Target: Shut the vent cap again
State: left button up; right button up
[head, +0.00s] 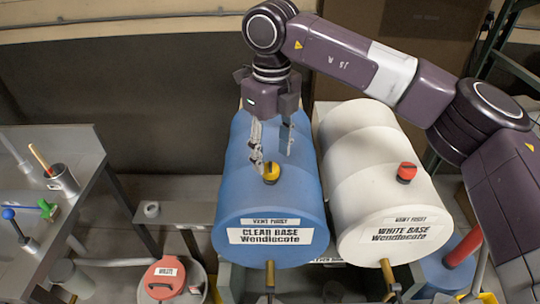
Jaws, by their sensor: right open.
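A blue drum (240,190) labelled "Clear Base Wendlecote" lies on its side, with a yellow vent cap (271,175) on its top. A white drum (350,205) labelled "White Base Wendlecote" lies to its right, with a red vent cap (406,173) on top. I cannot tell from this view whether either cap is open or shut. My right gripper (273,160) reaches down over the blue drum, open and empty, its fingers just behind and above the yellow cap. I cannot tell whether a finger touches the cap. My left gripper is not in view.
Brass taps (270,275) stick out from the drum fronts. A waste bin with a red lid (164,278) stands at lower left. A grey bench (75,150) with a metal cup (62,180) is at far left. My right arm passes above the white drum.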

aim_at(270, 167)
jog(key=f, duration=0.2)
jog(key=f+p, duration=0.1)
jog(key=shift+w+a+f, duration=0.2)
jog(key=shift+w+f, duration=0.1)
jog(key=shift+w, duration=0.05)
jog(key=shift+s, duration=0.1)
jog(key=c, duration=1.2)
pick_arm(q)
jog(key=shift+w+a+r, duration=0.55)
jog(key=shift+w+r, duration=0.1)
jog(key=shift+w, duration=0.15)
pick_arm(e)
jog(key=shift+o, duration=0.2)
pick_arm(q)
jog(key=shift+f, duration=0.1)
